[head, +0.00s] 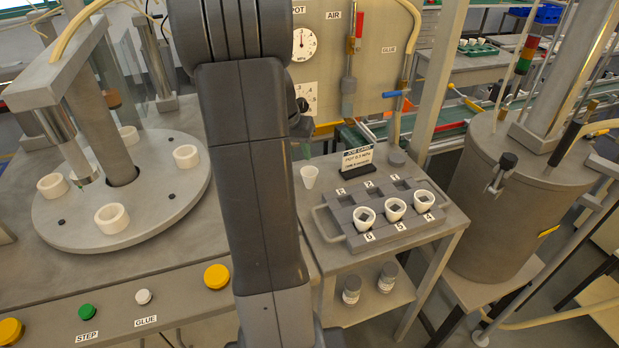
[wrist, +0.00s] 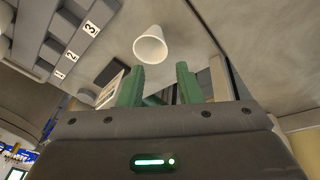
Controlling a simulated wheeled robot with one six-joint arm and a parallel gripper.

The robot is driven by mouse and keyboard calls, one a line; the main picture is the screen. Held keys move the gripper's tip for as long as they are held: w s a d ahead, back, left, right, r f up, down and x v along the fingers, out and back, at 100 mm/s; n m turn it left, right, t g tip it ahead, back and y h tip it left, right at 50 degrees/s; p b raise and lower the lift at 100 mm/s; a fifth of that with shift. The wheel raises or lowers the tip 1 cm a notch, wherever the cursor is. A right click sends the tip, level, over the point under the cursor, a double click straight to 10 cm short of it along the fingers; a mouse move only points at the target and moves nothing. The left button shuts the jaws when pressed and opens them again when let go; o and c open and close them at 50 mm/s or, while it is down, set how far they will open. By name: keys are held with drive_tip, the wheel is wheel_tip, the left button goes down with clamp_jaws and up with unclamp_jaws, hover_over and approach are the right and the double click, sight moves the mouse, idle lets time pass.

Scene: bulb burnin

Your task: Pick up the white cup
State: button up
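A white tapered cup (head: 309,176) stands on the small side table, just left of the job card in the head view. In the wrist view the white cup (wrist: 150,45) appears beyond the fingertips, slightly left of the middle of the gap, and nothing touches it. My gripper (wrist: 160,78) has two green fingers spread apart with nothing between them. In the head view my arm hides most of the gripper. Three more white cups (head: 394,208) with dark contents sit in the front row of the grey tray (head: 390,238).
The job card (head: 357,160) stands close to the cup on a dark base; it also shows in the wrist view (wrist: 111,90). The tray has handles and numbered places. A rotary table (head: 150,205) with white rings is at left, and a large metal pot (head: 510,200) at right.

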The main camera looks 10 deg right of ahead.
sight(302, 170)
drive_tip(key=shift+a+p+x, duration=0.15)
drive_tip(key=shift+p+x, duration=0.05)
drive_tip(key=shift+x, duration=1.35)
drive_tip(key=shift+a+p+x, duration=0.15)
drive_tip(key=shift+x, duration=1.4)
clamp_jaws()
